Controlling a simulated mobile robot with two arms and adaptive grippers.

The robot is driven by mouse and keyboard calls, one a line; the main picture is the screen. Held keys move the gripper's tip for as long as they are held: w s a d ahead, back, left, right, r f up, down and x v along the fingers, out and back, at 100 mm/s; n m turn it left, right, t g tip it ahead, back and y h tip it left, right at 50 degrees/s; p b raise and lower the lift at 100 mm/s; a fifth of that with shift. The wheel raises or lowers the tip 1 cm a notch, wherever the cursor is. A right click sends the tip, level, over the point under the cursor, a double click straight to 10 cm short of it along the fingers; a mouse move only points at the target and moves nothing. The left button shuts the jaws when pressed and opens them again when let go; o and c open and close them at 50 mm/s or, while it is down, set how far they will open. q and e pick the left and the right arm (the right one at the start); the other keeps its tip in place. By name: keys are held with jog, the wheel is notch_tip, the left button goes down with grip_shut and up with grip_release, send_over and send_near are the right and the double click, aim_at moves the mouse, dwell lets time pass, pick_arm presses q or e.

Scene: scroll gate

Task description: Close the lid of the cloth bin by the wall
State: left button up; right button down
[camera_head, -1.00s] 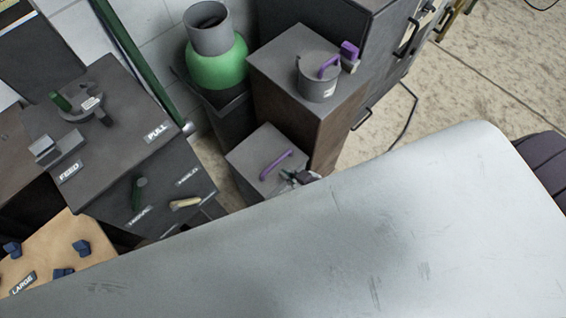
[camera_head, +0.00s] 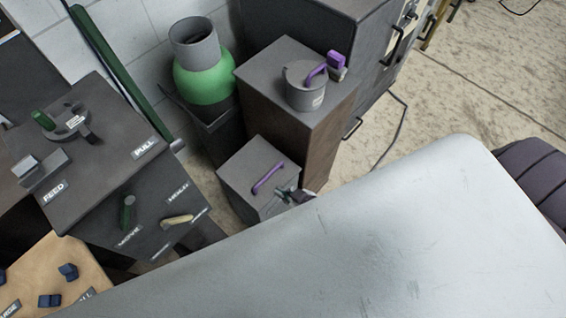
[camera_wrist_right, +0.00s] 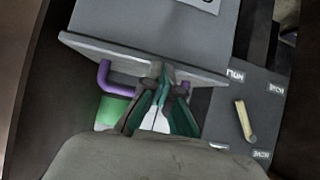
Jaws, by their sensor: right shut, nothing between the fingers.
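My right gripper (camera_head: 292,194) is at the bin's near right edge, shut and empty. In the wrist view, its green-lined fingers (camera_wrist_right: 163,76) meet at the edge of the lid (camera_wrist_right: 205,69); contact is unclear. My left gripper is not in view.
A taller cabinet (camera_head: 290,66) with a grey pot (camera_head: 305,94) stands right behind the bin. A green vessel (camera_head: 203,85) stands behind it to the left. A grey machine (camera_head: 85,185) with levers is at left. Open floor (camera_head: 460,95) lies to the right.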

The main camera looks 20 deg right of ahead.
jog(key=p+v, duration=0.5)
jog(key=v, duration=0.7)
jog(key=s+d+f+m+g+h, duration=0.1)
jog(key=s+d+f+g+h, duration=0.2)
jog(key=f, duration=0.6)
jog(key=s+d+f+g+h, duration=0.1)
jog(key=s+d+f+g, duration=0.15)
jog(key=s+f, duration=0.5)
jog(key=s+a+f+m+g+p, duration=0.1)
jog(key=s+f+g, duration=0.2)
jog(key=s+f, duration=0.5)
jog(key=shift+s+a+g, duration=0.15)
jog(key=shift+s+g, duration=0.2)
jog(key=shift+s, duration=0.8)
jog(key=shift+f, duration=0.15)
